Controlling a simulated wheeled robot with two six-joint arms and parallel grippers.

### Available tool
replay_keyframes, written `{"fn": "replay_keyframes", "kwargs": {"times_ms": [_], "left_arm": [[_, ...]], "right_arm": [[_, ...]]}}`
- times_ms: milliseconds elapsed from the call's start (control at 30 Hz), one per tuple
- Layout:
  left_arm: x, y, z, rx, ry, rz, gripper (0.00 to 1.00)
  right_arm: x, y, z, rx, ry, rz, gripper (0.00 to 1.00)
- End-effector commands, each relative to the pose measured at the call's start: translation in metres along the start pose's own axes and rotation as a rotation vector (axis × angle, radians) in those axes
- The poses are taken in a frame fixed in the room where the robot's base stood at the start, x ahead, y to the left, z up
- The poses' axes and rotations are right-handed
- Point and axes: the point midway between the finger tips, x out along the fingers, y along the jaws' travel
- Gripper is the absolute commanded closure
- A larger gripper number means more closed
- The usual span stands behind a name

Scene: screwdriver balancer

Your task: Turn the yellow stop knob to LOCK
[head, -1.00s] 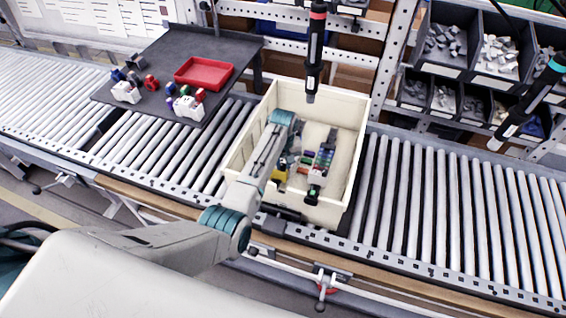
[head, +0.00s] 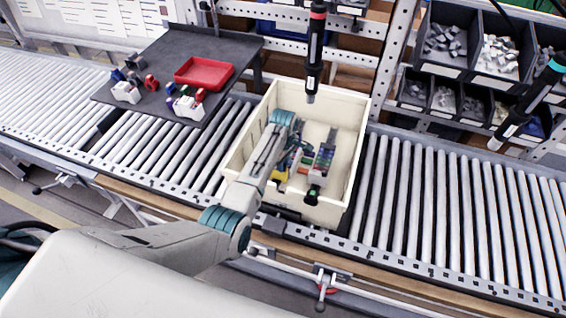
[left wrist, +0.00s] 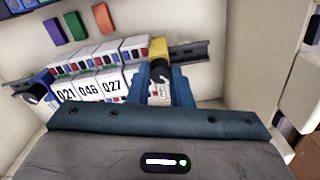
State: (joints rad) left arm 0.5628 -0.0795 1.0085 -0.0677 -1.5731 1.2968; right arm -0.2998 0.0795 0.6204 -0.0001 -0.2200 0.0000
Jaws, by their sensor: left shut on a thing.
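The yellow stop (left wrist: 158,46) sits at the right end of a row of white numbered modules (left wrist: 100,85) on a dark rail, in the left wrist view. A dark round part shows on its near side. My left gripper (left wrist: 166,88) has its two blue fingers close together around the near part of the stop, shut on its knob. The fingers hide much of the knob, and I cannot read its marking. In the head view my left gripper (head: 288,160) reaches down into the cream bin (head: 238,158), with a bit of the yellow stop (head: 280,174) beside it. My right gripper is out of view.
The bin walls stand close around my left gripper. A screwdriver (head: 315,50) hangs over the bin, and another (head: 530,100) hangs at the right. A dark tray table (head: 160,50) with a red tray (head: 204,72) is at left. Roller conveyor (head: 460,215) lies either side.

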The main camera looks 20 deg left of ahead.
Motion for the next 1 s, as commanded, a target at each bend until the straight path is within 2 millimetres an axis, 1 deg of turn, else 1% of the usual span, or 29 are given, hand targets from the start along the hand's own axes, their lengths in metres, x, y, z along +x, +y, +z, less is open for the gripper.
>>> {"fn": "replay_keyframes", "kwargs": {"times_ms": [267, 700, 733, 800, 833, 1000], "left_arm": [[-0.0014, 0.0010, -0.0006, -0.066, 0.001, 0.003, 1.00], [-0.0014, 0.0010, -0.0006, -0.074, 0.001, 0.003, 1.00], [-0.0014, 0.0010, -0.0006, -0.073, 0.001, 0.003, 0.78], [-0.0013, 0.0009, -0.0006, -0.073, 0.001, 0.003, 0.64], [-0.0013, 0.0009, -0.0006, -0.073, 0.001, 0.002, 0.59], [-0.0006, 0.0004, -0.0004, -0.073, 0.001, 0.001, 0.59]], "right_arm": [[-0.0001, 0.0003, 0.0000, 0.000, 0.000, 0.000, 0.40], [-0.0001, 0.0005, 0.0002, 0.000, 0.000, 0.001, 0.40], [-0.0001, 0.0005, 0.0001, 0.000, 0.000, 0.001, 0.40], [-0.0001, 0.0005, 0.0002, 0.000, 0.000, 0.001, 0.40], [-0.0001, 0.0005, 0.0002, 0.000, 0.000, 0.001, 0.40], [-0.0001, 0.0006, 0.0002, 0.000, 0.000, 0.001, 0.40]]}}
